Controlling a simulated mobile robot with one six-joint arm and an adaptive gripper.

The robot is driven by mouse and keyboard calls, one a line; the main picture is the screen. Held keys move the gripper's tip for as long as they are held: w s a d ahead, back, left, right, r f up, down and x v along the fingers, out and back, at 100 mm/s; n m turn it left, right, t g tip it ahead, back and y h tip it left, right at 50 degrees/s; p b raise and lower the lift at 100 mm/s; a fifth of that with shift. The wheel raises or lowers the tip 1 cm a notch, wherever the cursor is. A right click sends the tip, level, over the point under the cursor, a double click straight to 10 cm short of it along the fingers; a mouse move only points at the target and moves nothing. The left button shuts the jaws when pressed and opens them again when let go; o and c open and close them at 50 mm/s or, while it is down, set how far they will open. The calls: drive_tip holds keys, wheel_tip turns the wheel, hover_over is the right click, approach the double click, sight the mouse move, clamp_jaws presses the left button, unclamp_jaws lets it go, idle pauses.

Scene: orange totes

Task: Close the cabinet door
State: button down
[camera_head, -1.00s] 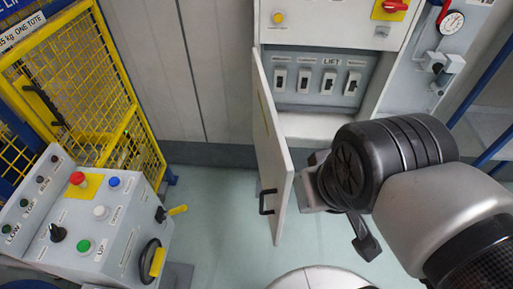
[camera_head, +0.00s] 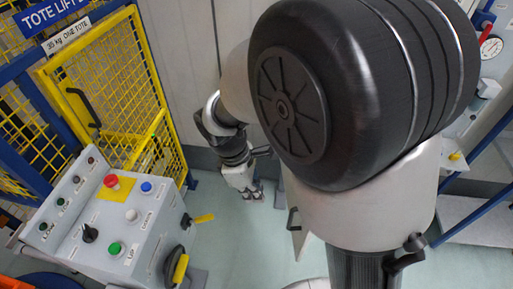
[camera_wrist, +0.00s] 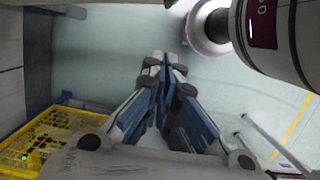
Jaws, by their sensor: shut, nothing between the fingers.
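The cabinet door (camera_head: 302,240) shows only as a pale lower corner with a dark handle (camera_head: 292,218), stuck out from the cabinet. My arm hides the rest of the door and most of the cabinet in the head view. My gripper (camera_head: 257,192) hangs low to the left of the door, apart from the handle. In the wrist view my gripper's blue-padded fingers (camera_wrist: 166,60) meet at the tips with nothing between them. I cannot tell for sure which part of the door shows in the wrist view.
A grey control console (camera_head: 115,215) with buttons and a yellow-handled lever stands at the left. Behind it is a yellow mesh cage (camera_head: 105,85). A pressure gauge (camera_head: 490,46) and blue rails are at the right. Pale floor (camera_head: 235,245) lies clear between console and door.

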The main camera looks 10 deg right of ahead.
drive_tip(key=s+d+f+b, duration=0.2)
drive_tip(key=d+f+b, duration=0.2)
drive_tip(key=f, duration=0.5)
drive_tip(key=shift+d+f, duration=0.15)
drive_tip(key=shift+d, duration=0.9)
drive_tip(key=shift+d, duration=0.15)
